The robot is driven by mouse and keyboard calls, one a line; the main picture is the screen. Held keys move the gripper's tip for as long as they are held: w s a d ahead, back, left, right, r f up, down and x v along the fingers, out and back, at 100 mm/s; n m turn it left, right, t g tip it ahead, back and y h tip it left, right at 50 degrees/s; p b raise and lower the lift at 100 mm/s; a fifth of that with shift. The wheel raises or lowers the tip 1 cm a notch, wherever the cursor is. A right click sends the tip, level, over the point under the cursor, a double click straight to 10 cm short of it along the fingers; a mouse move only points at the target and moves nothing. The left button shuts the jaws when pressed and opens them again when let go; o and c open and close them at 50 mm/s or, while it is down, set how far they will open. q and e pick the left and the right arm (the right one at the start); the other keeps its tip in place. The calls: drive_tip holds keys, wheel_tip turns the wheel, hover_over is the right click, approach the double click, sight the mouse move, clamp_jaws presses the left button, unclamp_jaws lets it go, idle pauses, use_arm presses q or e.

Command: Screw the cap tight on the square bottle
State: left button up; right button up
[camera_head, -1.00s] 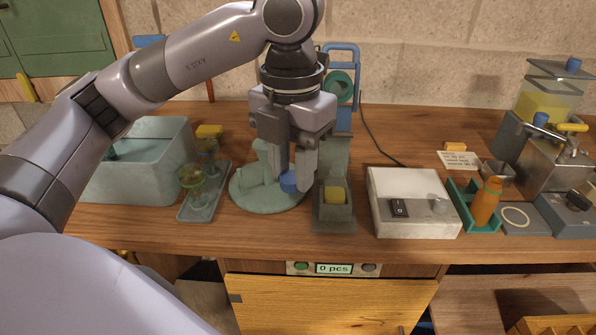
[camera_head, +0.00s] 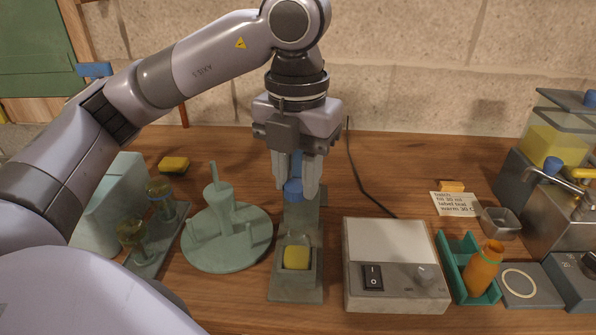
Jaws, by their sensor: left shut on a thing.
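My left gripper (camera_head: 296,185) is shut on a blue cap (camera_head: 293,190) and holds it upright between its fingertips. The square bottle appears to be the squarish one with yellow contents (camera_head: 296,257), seated in a grey holder (camera_head: 297,289) at the front of the bench. In the picture the cap is above the bottle and apart from it. The cap looks farther back, in front of the holder's upright back part (camera_head: 301,218); its exact height is hard to judge. The bottle's neck is hard to make out. My right gripper is out of view.
A round green stand (camera_head: 240,255) with upright posts is left of the holder. A tray with small glasses (camera_head: 150,262) is farther left. A switch box (camera_head: 388,290) stands close on the right. An orange bottle (camera_head: 484,268) lies tilted in a green cradle (camera_head: 456,268).

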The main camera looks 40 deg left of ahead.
sight(298, 224)
use_arm(q)
drive_tip(key=shift+w, duration=0.1)
drive_tip(key=shift+f+b, duration=0.55)
drive_tip(key=shift+f, duration=0.15)
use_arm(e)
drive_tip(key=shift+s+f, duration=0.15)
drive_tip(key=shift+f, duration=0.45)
use_arm(q)
wheel_tip(298, 224, down, 3)
drive_tip(key=shift+f+b, duration=0.1)
drive_tip(key=shift+b, duration=1)
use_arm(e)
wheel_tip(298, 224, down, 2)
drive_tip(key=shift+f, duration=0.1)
use_arm(q)
drive_tip(key=shift+f+b, duration=0.55)
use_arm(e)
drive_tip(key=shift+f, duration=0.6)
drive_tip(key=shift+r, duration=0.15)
use_arm(q)
drive_tip(key=shift+f+b, duration=0.65)
drive_tip(key=shift+b, duration=0.1)
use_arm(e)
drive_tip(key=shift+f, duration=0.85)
